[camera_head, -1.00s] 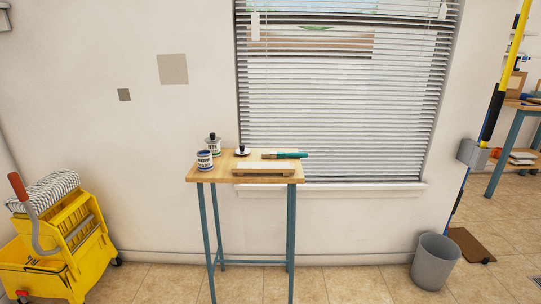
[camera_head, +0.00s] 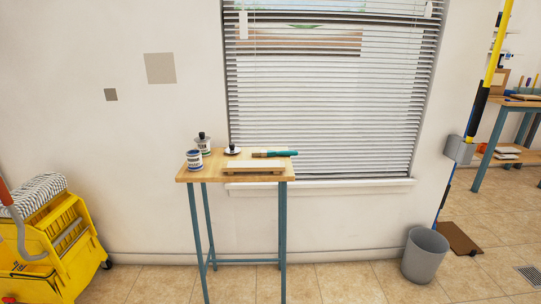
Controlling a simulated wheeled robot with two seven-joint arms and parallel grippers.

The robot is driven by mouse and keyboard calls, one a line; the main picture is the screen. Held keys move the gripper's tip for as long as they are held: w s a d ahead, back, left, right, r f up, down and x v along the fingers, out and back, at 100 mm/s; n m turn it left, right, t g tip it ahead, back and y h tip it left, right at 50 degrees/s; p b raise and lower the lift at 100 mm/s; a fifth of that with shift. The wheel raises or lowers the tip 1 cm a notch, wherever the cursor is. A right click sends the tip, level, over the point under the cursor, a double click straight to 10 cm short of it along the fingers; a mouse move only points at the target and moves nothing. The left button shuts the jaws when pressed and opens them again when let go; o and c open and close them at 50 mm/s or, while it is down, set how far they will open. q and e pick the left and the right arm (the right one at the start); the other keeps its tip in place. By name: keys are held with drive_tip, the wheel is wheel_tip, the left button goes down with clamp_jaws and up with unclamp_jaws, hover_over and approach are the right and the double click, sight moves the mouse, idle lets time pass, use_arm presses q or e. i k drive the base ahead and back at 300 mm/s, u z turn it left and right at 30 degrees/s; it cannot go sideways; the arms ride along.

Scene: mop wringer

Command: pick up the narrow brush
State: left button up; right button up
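A brush with a teal handle (camera_head: 282,153) lies on the small wooden-topped table (camera_head: 205,176) in the middle of the view. Its handle points right and its paler end points left, behind a low pale wooden tray or board (camera_head: 254,169). I cannot tell from here whether it is narrow, and no second brush shows clearly. Neither of my grippers is in view.
Two labelled cans (camera_head: 194,160) and a small dark-knobbed item (camera_head: 233,150) stand on the table's left part. A yellow mop bucket (camera_head: 62,250) stands at left, a grey bin (camera_head: 425,256) at right. The tiled floor before the table is clear.

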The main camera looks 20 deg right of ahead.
sight(263, 153)
drive_tip(key=z, duration=0.35)
drive_tip(key=i, duration=0.35)
drive_tip(key=z, duration=0.55)
drive_tip(key=i, duration=1.45)
drive_tip(key=u, duration=0.9)
